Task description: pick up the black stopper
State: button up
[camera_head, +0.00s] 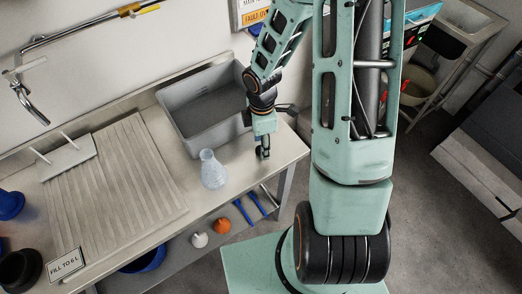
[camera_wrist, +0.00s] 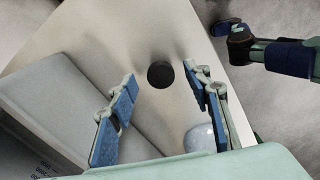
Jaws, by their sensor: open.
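The black stopper (camera_wrist: 160,74) shows as a dark round disc on the pale bench top in the wrist view. My gripper (camera_wrist: 160,80) is open, with its two blue-padded fingers to the left and right of the stopper in the picture. Neither finger appears to touch it, and the height between fingertips and stopper is hard to judge. In the head view my gripper (camera_head: 264,150) points down over the bench's right end. There the stopper cannot be told apart from the dark fingers.
A clear flask (camera_head: 213,172) stands left of my gripper; it also shows beside the right finger in the wrist view (camera_wrist: 199,138). A grey tub (camera_head: 177,122) sits behind. The bench (camera_head: 288,146) ends close on the right. A ribbed drainboard (camera_head: 120,180) lies left.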

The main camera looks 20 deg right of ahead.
jog(key=shift+f, duration=0.6)
jog(key=c, duration=0.9)
jog(key=shift+o, duration=0.2)
jog(key=shift+r, duration=0.2)
